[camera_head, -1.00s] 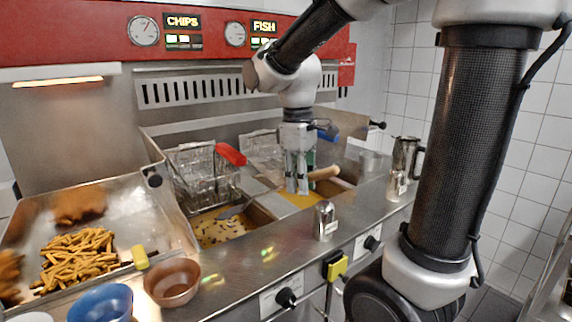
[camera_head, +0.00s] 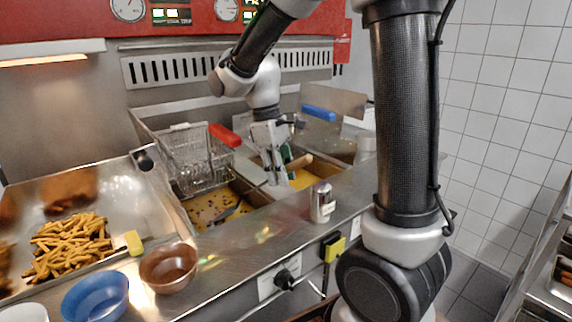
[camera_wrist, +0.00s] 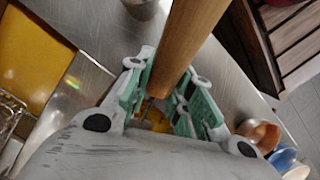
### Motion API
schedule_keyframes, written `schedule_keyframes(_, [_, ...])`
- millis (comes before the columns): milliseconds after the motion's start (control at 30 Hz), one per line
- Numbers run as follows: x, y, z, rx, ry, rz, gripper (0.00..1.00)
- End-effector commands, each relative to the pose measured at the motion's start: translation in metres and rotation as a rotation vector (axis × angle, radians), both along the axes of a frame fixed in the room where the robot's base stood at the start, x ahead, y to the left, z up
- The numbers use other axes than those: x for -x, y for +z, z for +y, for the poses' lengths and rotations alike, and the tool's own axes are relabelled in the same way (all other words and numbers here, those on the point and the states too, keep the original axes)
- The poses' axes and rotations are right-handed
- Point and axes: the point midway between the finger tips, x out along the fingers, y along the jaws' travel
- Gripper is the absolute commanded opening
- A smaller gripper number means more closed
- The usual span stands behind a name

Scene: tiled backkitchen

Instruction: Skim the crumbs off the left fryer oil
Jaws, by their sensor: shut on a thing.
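The left fryer oil (camera_head: 203,207) is amber with many dark crumbs floating on it. My gripper (camera_head: 273,177) is above the divider between the two fryers, shut on the wooden handle (camera_head: 299,162) of a skimmer. The handle also runs between both fingers in the wrist view (camera_wrist: 190,40). The skimmer's grey metal part (camera_head: 235,210) reaches left into the left fryer, at the right side of the oil. Its far end is partly lost in the oil, so I cannot tell whether it carries crumbs.
A wire basket (camera_head: 188,160) with a red handle (camera_head: 224,135) hangs over the back of the left fryer. The right fryer oil (camera_head: 301,179) lies beside my gripper. A metal shaker (camera_head: 321,203), brown bowl (camera_head: 168,267) and blue bowl (camera_head: 96,297) stand on the front counter.

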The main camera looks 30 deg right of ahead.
Motion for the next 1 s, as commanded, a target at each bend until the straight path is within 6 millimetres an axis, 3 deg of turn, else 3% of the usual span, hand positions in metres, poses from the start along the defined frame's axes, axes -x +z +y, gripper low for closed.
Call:
schedule_keyframes(400, [-0.008, -0.048, 0.002, 0.0, 0.0, 0.002, 0.0])
schedule_keyframes(1000, [-0.011, -0.057, 0.003, -0.001, 0.0, -0.001, 0.0])
